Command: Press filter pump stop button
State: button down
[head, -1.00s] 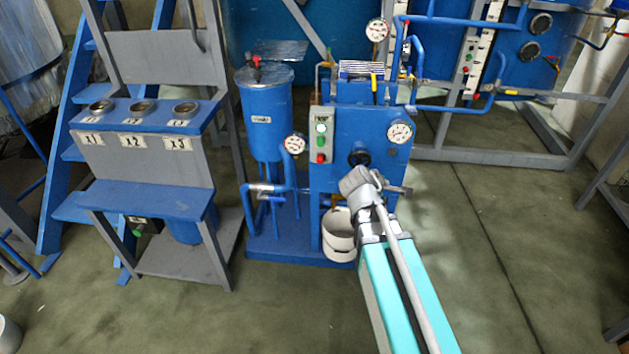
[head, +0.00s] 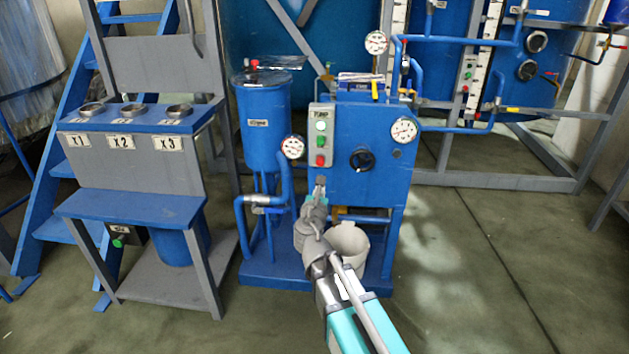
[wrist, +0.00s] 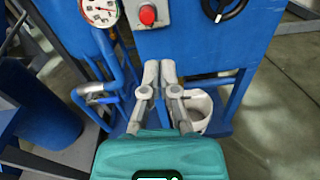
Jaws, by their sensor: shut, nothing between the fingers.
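The pump control box (head: 321,135) is a grey panel on the front of the blue pump unit (head: 362,187). It has a white lamp or button at the top, a green button (head: 321,141) in the middle and a red button (head: 321,160) at the bottom. In the wrist view the red button (wrist: 148,15) shows at the top edge. My gripper (head: 320,181) is shut and empty, just below the control box and apart from the red button. In the wrist view my gripper (wrist: 159,66) has its fingertips together below the red button.
A pressure gauge (head: 293,147) sits left of the box and another gauge (head: 404,130) to the right. A black handwheel (head: 361,160) is close on the right. A white bucket (head: 348,246) stands below. Blue pipes (head: 283,185) run at the left.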

jog(key=shift+s+a+f+n+y, duration=0.1)
jog(key=shift+a+f+n+y, duration=0.15)
jog(key=shift+a+n, duration=0.2)
jog(key=shift+a+f+n+y, duration=0.1)
jog(key=shift+a+n+y, duration=0.15)
jog(key=shift+a+n, duration=0.2)
jog(key=shift+d, duration=0.1)
